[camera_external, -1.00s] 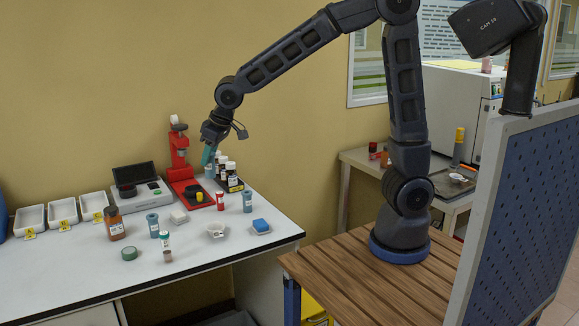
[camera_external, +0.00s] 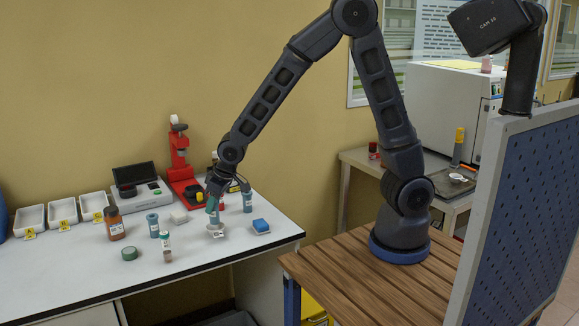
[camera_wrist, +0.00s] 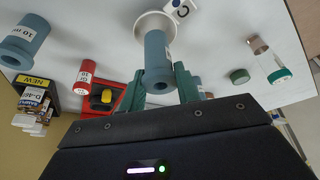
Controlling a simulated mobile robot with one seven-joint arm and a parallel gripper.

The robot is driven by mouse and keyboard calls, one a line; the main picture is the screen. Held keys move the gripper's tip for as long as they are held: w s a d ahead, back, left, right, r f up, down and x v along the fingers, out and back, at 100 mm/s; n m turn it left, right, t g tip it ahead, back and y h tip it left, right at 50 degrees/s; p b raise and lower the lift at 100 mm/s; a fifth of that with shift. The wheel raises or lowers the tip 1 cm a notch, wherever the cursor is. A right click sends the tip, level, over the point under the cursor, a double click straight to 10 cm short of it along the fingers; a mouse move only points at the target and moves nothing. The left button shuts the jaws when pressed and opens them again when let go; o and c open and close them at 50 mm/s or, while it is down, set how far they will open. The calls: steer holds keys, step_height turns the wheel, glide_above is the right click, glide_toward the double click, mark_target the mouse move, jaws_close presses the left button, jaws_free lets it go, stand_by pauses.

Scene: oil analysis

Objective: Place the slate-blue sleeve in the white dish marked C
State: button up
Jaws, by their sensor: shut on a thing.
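The slate-blue sleeve (camera_wrist: 157,62) is between the green fingers of my gripper (camera_wrist: 159,84) in the wrist view, and the jaws are shut on it. In the external view my gripper (camera_external: 214,204) points down with the sleeve (camera_external: 213,217) upright below it. The small white dish marked C (camera_external: 216,233) is directly under the sleeve. In the wrist view the dish (camera_wrist: 143,24) shows its rim behind the sleeve, with the C label (camera_wrist: 183,8) beside it. I cannot tell whether the sleeve's lower end touches the dish; its inside is mostly hidden.
A brown bottle (camera_external: 115,224), a vial (camera_external: 165,240) and a green disc (camera_external: 129,254) are left. A red stand (camera_external: 180,160) is behind. The front right tabletop is clear.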

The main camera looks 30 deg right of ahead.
mark_target(216, 207)
steer(key=shift+f, duration=1.8)
steer(key=shift+f, duration=0.1)
steer(key=o, duration=1)
steer(key=shift+c, duration=0.2)
steer(key=v, duration=1.2)
steer(key=shift+w, duration=0.15)
